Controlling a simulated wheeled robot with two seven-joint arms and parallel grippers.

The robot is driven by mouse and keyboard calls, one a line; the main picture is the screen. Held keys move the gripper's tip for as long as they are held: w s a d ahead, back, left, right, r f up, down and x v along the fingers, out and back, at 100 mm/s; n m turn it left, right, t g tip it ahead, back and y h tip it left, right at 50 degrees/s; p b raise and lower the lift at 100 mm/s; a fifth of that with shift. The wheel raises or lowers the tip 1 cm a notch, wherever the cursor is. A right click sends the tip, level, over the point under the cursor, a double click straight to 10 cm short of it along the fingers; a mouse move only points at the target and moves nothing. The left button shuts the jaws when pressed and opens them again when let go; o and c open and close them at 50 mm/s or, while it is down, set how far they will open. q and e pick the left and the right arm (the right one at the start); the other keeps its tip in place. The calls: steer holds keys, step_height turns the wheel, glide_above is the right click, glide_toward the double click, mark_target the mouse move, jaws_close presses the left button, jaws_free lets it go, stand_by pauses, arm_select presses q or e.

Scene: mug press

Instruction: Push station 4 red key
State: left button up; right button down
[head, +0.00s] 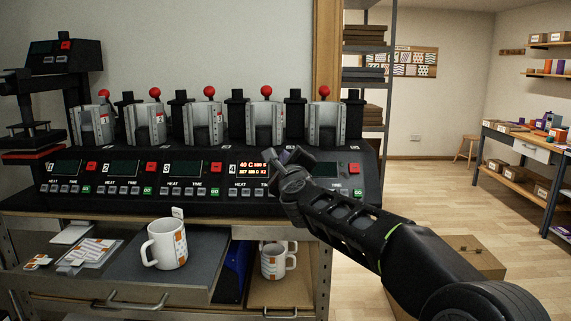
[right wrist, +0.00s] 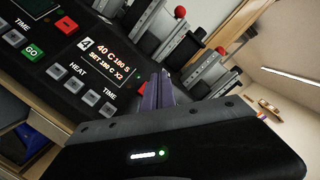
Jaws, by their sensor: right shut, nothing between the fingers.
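The mug press (head: 110,207) is a long black machine with numbered stations. Station 4's display (head: 252,170) is lit orange and also shows in the right wrist view (right wrist: 108,62), reading 40 C and SET 180 C. My right gripper (head: 284,156) is shut and empty, with its fingertips over the panel just right of that display. Its purple-grey fingers show in the right wrist view (right wrist: 158,92). The red key in the right wrist view (right wrist: 67,25) belongs to station 3. My left gripper is out of view.
Red-knobbed levers (head: 266,91) stand above the stations. Station 5's red key (head: 354,168) is right of my gripper. A white mug (head: 165,245) stands on a grey mat below the press; another mug (head: 273,261) sits in the open compartment. Floor is open at right.

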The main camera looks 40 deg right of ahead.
steer(key=shift+s+a+r+p, duration=0.75)
steer(key=shift+s+r, duration=0.2)
steer(key=shift+r, duration=0.2)
